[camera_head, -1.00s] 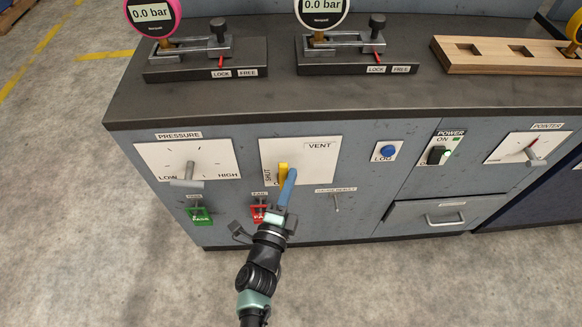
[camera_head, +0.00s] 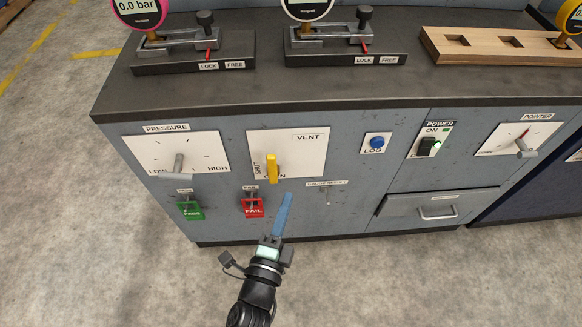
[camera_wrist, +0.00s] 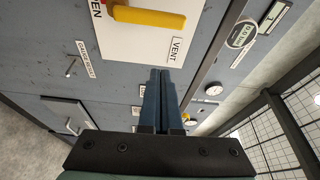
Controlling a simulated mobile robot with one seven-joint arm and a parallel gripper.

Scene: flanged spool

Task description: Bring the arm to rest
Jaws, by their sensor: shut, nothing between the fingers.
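My gripper (camera_head: 284,213) is in front of the cabinet's face, below the vent panel, with its blue fingers shut and nothing between them. In the wrist view the fingers (camera_wrist: 160,85) lie together and point toward the vent panel. The yellow vent handle (camera_head: 272,168) stands apart from the fingertips, above and to the left of them in the head view. The same handle (camera_wrist: 148,17) shows at the top of the wrist view, also clear of the fingers. My arm reaches up from the bottom edge of the head view.
The grey cabinet (camera_head: 350,222) carries a pressure lever (camera_head: 178,165), a red FAIL tag (camera_head: 253,208), a green PASS tag (camera_head: 190,210), a blue LOG button (camera_head: 377,143) and a drawer (camera_head: 400,206). Two clamp fixtures with gauges stand on top. The floor (camera_head: 400,290) in front is clear.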

